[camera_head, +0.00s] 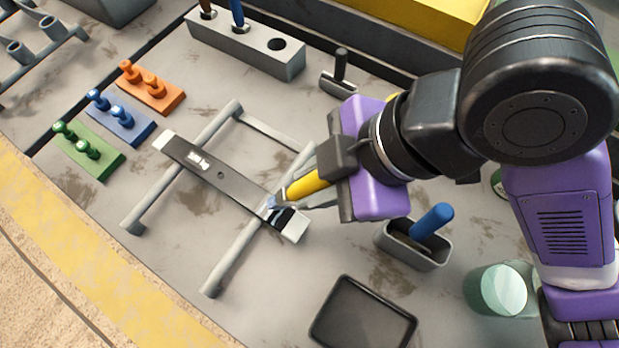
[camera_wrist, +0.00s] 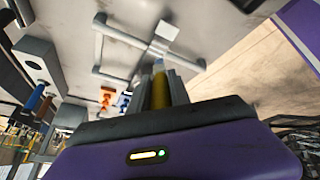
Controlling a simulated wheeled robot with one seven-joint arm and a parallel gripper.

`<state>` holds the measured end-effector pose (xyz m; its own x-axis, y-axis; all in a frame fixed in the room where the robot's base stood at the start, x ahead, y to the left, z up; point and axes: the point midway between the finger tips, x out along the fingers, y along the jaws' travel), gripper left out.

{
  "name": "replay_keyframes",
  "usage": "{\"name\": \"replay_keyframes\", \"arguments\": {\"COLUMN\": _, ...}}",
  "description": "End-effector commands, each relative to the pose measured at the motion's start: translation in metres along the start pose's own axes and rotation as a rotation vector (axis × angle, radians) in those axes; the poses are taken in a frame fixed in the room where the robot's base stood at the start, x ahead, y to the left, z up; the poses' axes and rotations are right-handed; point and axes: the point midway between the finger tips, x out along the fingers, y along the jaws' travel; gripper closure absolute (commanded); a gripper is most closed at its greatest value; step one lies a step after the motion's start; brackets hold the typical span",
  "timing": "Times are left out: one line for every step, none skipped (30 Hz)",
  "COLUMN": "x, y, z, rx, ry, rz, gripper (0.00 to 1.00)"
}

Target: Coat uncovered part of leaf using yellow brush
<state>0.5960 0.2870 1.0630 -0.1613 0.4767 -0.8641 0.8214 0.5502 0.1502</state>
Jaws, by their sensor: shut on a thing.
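The leaf (camera_head: 225,178) is a long dark flat bar with pale ends. It lies across two grey rails of a stand (camera_head: 185,165). A light patch shows near its upper-left part, and a darker black patch lies by its lower-right end. My gripper (camera_head: 318,178) is shut on the yellow brush (camera_head: 308,185), at the right of the leaf. The brush tip is at the leaf's lower-right part and appears to touch it; exact contact is unclear. In the wrist view, the yellow brush (camera_wrist: 158,85) stands between the fingers, hiding part of the leaf.
Orange (camera_head: 150,88), blue (camera_head: 119,118) and green (camera_head: 88,151) peg blocks stand at left. A grey holder block (camera_head: 246,45) with brushes is at the back. A grey cup (camera_head: 413,247) with a blue handle, a dark tray (camera_head: 362,318) and a glass jar (camera_head: 497,289) are at right front.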

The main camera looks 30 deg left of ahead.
Motion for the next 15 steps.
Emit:
{"name": "replay_keyframes", "arguments": {"x": 0.0, "y": 0.0, "z": 0.0, "rx": 0.0, "ry": 0.0, "rz": 0.0, "gripper": 1.0}}
{"name": "replay_keyframes", "arguments": {"x": 0.0, "y": 0.0, "z": 0.0, "rx": 0.0, "ry": 0.0, "rz": 0.0, "gripper": 1.0}}
{"name": "replay_keyframes", "arguments": {"x": 0.0, "y": 0.0, "z": 0.0, "rx": 0.0, "ry": 0.0, "rz": 0.001, "gripper": 1.0}}
{"name": "replay_keyframes", "arguments": {"x": 0.0, "y": 0.0, "z": 0.0, "rx": 0.0, "ry": 0.0, "rz": 0.001, "gripper": 1.0}}
{"name": "replay_keyframes", "arguments": {"x": 0.0, "y": 0.0, "z": 0.0, "rx": 0.0, "ry": 0.0, "rz": 0.001, "gripper": 1.0}}
{"name": "replay_keyframes", "arguments": {"x": -0.001, "y": 0.0, "z": 0.0, "rx": 0.0, "ry": 0.0, "rz": 0.001, "gripper": 1.0}}
{"name": "replay_keyframes", "arguments": {"x": -0.001, "y": 0.0, "z": 0.0, "rx": 0.0, "ry": 0.0, "rz": 0.001, "gripper": 1.0}}
{"name": "replay_keyframes", "arguments": {"x": -0.002, "y": 0.001, "z": -0.001, "rx": 0.0, "ry": 0.0, "rz": 0.001, "gripper": 1.0}}
{"name": "replay_keyframes", "arguments": {"x": -0.004, "y": 0.001, "z": -0.002, "rx": 0.0, "ry": 0.0, "rz": 0.001, "gripper": 1.0}}
{"name": "replay_keyframes", "arguments": {"x": -0.006, "y": 0.001, "z": -0.002, "rx": 0.0, "ry": 0.0, "rz": 0.001, "gripper": 1.0}}
{"name": "replay_keyframes", "arguments": {"x": -0.008, "y": 0.001, "z": -0.003, "rx": 0.0, "ry": 0.0, "rz": 0.001, "gripper": 1.0}}
{"name": "replay_keyframes", "arguments": {"x": -0.011, "y": 0.001, "z": -0.005, "rx": 0.0, "ry": 0.0, "rz": 0.001, "gripper": 1.0}}
{"name": "replay_keyframes", "arguments": {"x": -0.014, "y": 0.002, "z": -0.006, "rx": 0.0, "ry": 0.0, "rz": 0.001, "gripper": 1.0}}
{"name": "replay_keyframes", "arguments": {"x": -0.017, "y": 0.002, "z": -0.007, "rx": 0.0, "ry": 0.0, "rz": 0.001, "gripper": 1.0}}
{"name": "replay_keyframes", "arguments": {"x": -0.021, "y": 0.002, "z": -0.009, "rx": 0.0, "ry": 0.0, "rz": 0.001, "gripper": 1.0}}
